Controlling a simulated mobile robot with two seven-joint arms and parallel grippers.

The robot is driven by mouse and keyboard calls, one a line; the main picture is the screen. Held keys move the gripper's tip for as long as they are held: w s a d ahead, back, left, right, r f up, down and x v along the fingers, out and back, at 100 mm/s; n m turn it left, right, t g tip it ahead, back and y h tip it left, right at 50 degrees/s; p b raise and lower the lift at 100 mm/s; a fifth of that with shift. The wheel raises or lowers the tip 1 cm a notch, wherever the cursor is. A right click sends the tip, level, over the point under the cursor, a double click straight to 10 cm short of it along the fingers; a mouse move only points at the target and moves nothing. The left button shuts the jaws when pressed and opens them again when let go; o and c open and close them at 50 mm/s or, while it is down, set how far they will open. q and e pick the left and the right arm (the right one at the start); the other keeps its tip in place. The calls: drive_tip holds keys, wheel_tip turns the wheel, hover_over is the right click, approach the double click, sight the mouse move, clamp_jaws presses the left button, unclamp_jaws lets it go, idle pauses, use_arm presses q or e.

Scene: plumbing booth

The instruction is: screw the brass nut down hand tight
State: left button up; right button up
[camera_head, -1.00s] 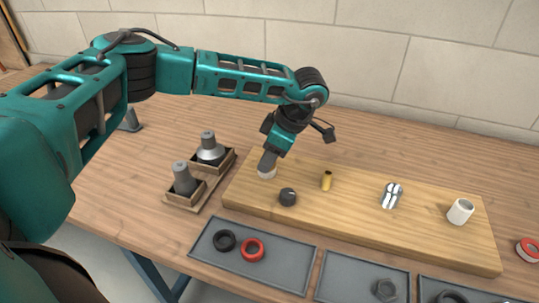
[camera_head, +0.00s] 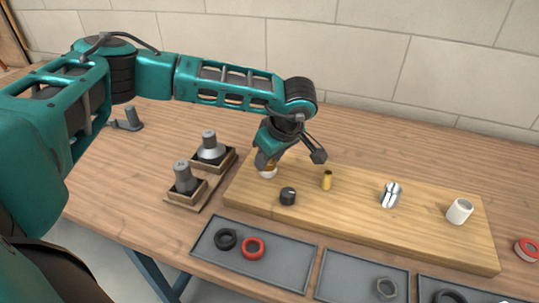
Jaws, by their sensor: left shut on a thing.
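My left gripper (camera_head: 266,160) is at the left end of the wooden board, over a white fitting (camera_head: 268,174). A small brass-coloured part, which looks like the brass nut (camera_head: 271,164), shows at its fingertips just above the white fitting. The gripper is shut on it, and the fingers hide most of it. I cannot tell how far down the nut sits. My right gripper is not in view.
The wooden board (camera_head: 400,235) also bears a dark knob (camera_head: 288,196), a brass stub (camera_head: 327,180), a chrome fitting (camera_head: 391,195) and a white cup (camera_head: 459,211). Grey trays (camera_head: 285,276) lie in front. Two grey cones stand in wooden holders (camera_head: 186,201) at left. Red tape (camera_head: 527,250) lies right.

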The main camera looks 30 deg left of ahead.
use_arm(q)
drive_tip(key=o, duration=1.7)
drive_tip(key=shift+o, duration=0.2)
drive_tip(key=shift+r, duration=0.1)
drive_tip(key=shift+r+p, duration=0.95)
drive_tip(key=shift+r, duration=1.5)
